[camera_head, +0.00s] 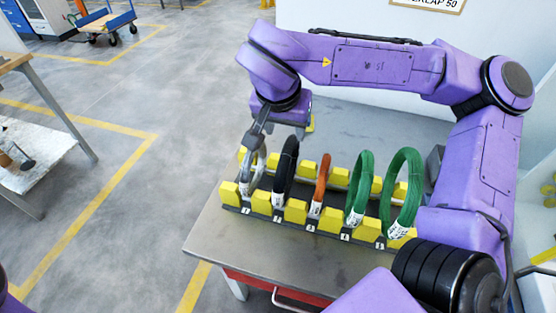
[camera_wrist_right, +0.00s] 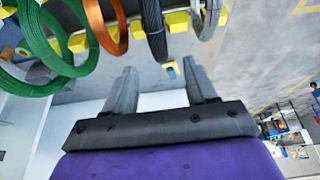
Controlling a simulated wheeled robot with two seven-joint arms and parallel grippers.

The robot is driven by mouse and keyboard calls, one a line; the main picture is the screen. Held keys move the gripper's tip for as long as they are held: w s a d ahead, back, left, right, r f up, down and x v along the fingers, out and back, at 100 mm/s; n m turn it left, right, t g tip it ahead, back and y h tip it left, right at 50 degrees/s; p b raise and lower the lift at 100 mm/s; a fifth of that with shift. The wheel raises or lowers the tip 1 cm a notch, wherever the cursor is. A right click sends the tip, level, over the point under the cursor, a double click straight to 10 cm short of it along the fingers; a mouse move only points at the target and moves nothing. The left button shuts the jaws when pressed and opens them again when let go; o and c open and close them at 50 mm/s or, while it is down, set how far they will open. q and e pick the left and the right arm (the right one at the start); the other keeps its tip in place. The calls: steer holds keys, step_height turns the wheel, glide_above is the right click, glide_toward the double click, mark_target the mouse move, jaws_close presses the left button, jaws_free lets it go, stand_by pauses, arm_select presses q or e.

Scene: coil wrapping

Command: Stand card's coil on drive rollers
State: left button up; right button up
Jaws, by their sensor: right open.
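Several coils stand upright in a rack (camera_head: 295,212) with yellow blocks and numbered tags. From left they are a grey coil (camera_head: 259,168), a black coil (camera_head: 285,167), an orange coil (camera_head: 320,187), a smaller green coil (camera_head: 362,180) and a larger green coil (camera_head: 418,180). My right gripper (camera_head: 256,143) is open above the rack's left end, close to the grey coil; contact cannot be told. In the right wrist view the open fingers (camera_wrist_right: 160,80) point toward the black coil (camera_wrist_right: 154,30) and grey coil (camera_wrist_right: 211,18). My left gripper, the drive rollers and any card are not seen.
The rack stands on a grey metal table (camera_head: 215,240) with bare surface at its front left. A wall sign (camera_head: 428,4) partly reads "ERLAP 50". A side bench (camera_head: 30,150) stands left and a blue trolley (camera_head: 105,20) far back. Floor between is clear.

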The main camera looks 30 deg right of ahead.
mark_target(286, 145)
steer(key=x, duration=0.7)
steer(key=shift+s+a+f, duration=0.1)
steer(key=shift+a, duration=0.15)
steer(key=shift+s+d, duration=0.1)
steer(key=shift+s, duration=0.35)
steer(key=shift+r, duration=0.25)
steer(key=c, duration=0.3)
arm_select(q)
steer(key=shift+s+r, duration=0.25)
steer(key=shift+s, duration=0.5)
arm_select(e)
steer(key=shift+w+f, duration=0.1)
jaws_close()
